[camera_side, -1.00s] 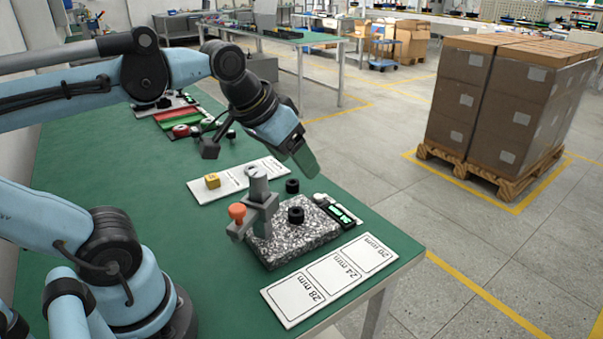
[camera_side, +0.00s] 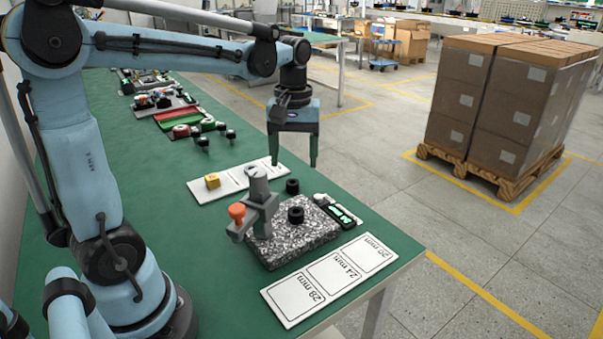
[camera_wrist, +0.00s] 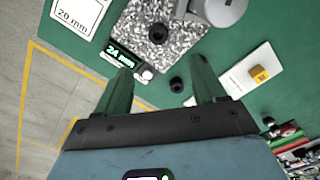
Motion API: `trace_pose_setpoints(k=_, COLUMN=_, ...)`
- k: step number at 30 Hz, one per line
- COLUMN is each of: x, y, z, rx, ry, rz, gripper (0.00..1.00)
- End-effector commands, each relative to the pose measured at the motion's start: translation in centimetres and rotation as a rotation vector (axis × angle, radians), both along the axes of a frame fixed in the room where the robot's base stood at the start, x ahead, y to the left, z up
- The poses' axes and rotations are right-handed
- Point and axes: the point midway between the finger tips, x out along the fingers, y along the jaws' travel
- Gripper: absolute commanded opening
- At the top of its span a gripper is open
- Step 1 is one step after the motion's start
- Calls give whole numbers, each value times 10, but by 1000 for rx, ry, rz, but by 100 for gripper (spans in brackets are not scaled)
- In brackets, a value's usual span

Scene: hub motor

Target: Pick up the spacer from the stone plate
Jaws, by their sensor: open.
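The spacer, a black ring (camera_side: 296,215), lies on the speckled stone plate (camera_side: 280,250). It shows on the plate in the wrist view (camera_wrist: 158,33) too. A grey stand with an orange knob (camera_side: 237,211) and a pale round top (camera_side: 257,172) stands on the plate's left part. A second black ring (camera_side: 292,186) lies on the green table just behind the plate and shows in the wrist view (camera_wrist: 176,85). My gripper (camera_side: 294,164) points down, open and empty, above and behind the plate. Its two fingers are apart in the wrist view (camera_wrist: 160,66).
A digital gauge (camera_wrist: 124,56) reading 24 mm lies beside the plate. A white card marked 20, 24 and 28 mm (camera_side: 330,280) lies at the front. A yellow cube (camera_side: 212,181) sits on a white card (camera_side: 232,184). Trays and black-knobbed parts (camera_side: 202,138) stand farther back.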

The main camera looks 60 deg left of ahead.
Motion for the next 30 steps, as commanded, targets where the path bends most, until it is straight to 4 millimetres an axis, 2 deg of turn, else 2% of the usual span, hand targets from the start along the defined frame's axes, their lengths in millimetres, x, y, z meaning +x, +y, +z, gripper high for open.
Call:
trace_pose_setpoints(k=8, x=0, y=0, z=-25, rx=0, ry=-1, rz=-3, gripper=70)
trace_pose_setpoints(k=18, x=0, y=-1, z=-71, rx=1, ry=-2, rz=-4, gripper=70)
trace_pose_setpoints(k=26, x=0, y=-2, z=-83, rx=1, ry=-2, rz=-4, gripper=70)
trace_pose_setpoints(k=30, x=0, y=-4, z=-99, rx=1, ry=-2, rz=-4, gripper=70)
